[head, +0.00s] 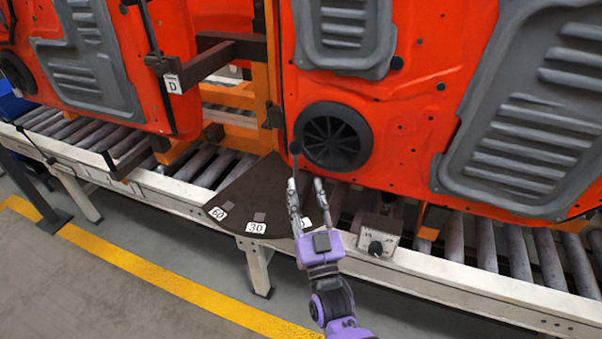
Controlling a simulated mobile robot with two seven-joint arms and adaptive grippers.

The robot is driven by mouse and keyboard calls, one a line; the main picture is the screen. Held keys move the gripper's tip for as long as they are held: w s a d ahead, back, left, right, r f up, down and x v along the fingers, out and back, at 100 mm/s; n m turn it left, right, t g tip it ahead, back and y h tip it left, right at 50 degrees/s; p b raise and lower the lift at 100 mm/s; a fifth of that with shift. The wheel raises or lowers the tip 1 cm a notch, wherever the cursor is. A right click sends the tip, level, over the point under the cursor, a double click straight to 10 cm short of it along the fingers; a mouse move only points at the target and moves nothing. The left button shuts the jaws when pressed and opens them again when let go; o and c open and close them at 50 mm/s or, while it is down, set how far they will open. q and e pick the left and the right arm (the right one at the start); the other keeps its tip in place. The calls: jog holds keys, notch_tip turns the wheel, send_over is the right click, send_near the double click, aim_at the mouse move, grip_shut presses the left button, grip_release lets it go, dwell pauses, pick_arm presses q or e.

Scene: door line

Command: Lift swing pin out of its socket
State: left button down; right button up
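The left finger overlaps the line of the shaft. I cannot tell if it touches. The pin's lower end and its socket are hidden behind the gripper. Below is a dark curved plate (262,190) with labels 60, 30 and one partly covered. My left gripper is not in view.
Orange doors with grey panels (345,35) hang close behind the gripper. A roller conveyor (480,240) with a white rail runs across. A labelled D bracket (173,84) is at left. Floor in front is clear.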

jog(key=shift+v, duration=2.05)
